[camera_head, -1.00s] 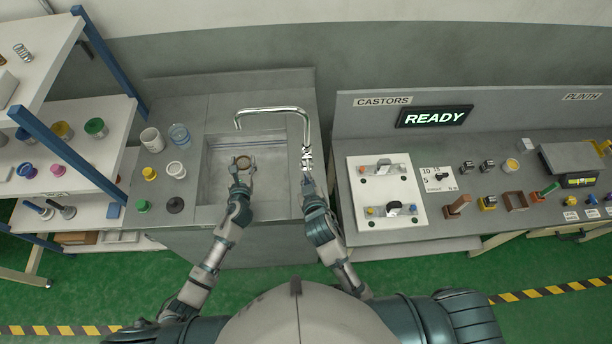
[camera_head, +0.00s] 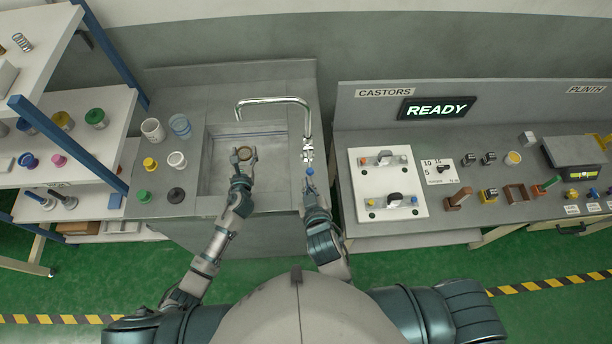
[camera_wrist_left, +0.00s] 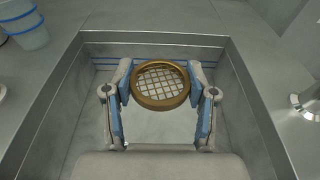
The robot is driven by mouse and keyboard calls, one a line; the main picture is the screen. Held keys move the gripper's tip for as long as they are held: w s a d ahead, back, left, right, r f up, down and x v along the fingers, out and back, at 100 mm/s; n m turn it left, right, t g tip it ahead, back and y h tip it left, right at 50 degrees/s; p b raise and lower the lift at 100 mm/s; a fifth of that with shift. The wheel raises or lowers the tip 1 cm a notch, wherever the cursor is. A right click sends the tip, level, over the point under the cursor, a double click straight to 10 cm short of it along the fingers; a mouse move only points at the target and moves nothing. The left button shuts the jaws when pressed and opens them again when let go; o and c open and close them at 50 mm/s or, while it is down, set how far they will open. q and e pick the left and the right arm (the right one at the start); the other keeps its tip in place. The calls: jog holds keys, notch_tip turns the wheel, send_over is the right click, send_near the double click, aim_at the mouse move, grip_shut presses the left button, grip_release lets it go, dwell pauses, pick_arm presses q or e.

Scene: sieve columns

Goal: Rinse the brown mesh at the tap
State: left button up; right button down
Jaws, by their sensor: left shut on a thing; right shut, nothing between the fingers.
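The brown mesh (camera_head: 244,153), a round sieve with a brown rim and a pale grid, is held over the sink basin (camera_head: 215,185). My left gripper (camera_head: 244,158) is shut on its rim; the wrist view shows the mesh (camera_wrist_left: 160,80) between the two fingers. The tap (camera_head: 272,101) arches over the basin from the right, its spout end behind the mesh in the head view. I see no water stream. My right gripper (camera_head: 310,183) is shut and empty just in front of the knob; contact is unclear.
Cups and coloured pieces stand on the counter left of the basin, including a white cup (camera_head: 152,130) and a blue-banded clear beaker (camera_head: 180,125). A shelf rack (camera_head: 70,150) is further left. A workbench with a white fixture board (camera_head: 388,185) is close on the right.

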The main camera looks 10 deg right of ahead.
pick_arm(q)
jog(key=shift+s, duration=0.1)
jog(key=s+a+p, duration=0.2)
jog(key=s+a, duration=0.3)
jog(key=a, duration=0.1)
dwell(0.7)
jog(key=shift+s, duration=0.1)
jog(key=shift+r+p, duration=0.1)
jog(key=shift+p, duration=0.2)
dwell(0.8)
jog(key=s+a+r+p, duration=0.3)
jog(key=r+p, duration=0.1)
jog(key=shift+s+a, duration=0.15)
jog(key=shift+a, duration=0.25)
dwell(1.1)
